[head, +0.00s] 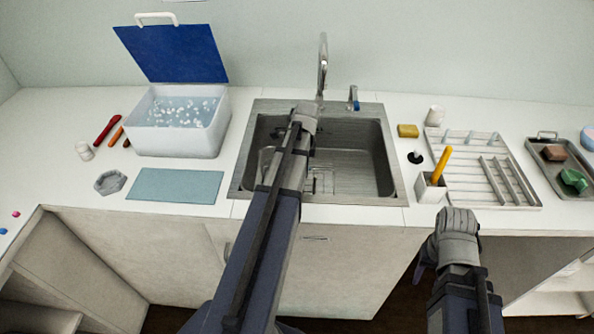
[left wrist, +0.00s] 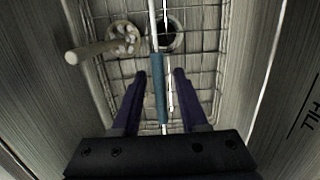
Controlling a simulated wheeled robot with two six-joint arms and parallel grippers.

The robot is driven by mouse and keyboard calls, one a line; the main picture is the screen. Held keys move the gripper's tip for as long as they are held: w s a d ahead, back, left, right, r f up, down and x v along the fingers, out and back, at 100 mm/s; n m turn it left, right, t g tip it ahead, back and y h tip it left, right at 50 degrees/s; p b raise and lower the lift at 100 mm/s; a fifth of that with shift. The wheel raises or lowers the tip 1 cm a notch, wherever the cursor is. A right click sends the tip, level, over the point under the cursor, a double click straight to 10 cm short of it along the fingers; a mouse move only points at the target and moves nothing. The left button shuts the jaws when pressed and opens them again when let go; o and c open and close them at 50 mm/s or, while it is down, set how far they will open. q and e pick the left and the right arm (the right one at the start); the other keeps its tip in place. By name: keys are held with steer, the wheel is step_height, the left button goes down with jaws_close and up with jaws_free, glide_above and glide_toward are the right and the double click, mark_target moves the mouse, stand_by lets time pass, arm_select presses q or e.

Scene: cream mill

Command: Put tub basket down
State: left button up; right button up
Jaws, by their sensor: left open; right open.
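The tub basket's wire mesh (left wrist: 205,95) lies down in the sink (head: 383,165), and its wires also show in the head view (head: 322,182). Its handle has a teal grip (left wrist: 161,92) on a pale rod. My left gripper (left wrist: 160,76) is open, with one finger on each side of the teal grip; whether they touch it I cannot tell. In the head view my left arm hides these fingers and much of the basket. My right gripper (head: 422,268) is open and empty in front of the counter. The white tub (head: 178,141) stands left, its blue lid raised.
A pale round-headed piece (left wrist: 122,40) with a stick lies by the drain hole (left wrist: 170,35). A teal mat (head: 175,187) and a grey dish (head: 110,182) lie left of the sink. Right of it are a cup (head: 425,190), a drying rack (head: 480,170) and a tray (head: 562,160).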

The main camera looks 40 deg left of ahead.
arm_select(q)
steer(key=r+p, duration=0.6)
steer(key=r, duration=0.1)
steer(key=d+r+p, duration=0.1)
steer(key=r+p, duration=0.2)
steer(key=shift+w+r+p, duration=0.3)
steer(key=shift+p, duration=0.1)
steer(key=shift+d, duration=0.4)
steer(key=s+d+n, duration=0.2)
steer(key=s+d, duration=0.2)
steer(key=d, duration=0.7)
steer(key=s+d+n, duration=0.3)
steer(key=s+d, duration=0.1)
steer(key=d, duration=0.6)
steer(key=s+d+n, duration=0.3)
steer(key=s+d, duration=0.1)
steer(key=d, duration=0.7)
steer(key=shift+d, duration=0.35)
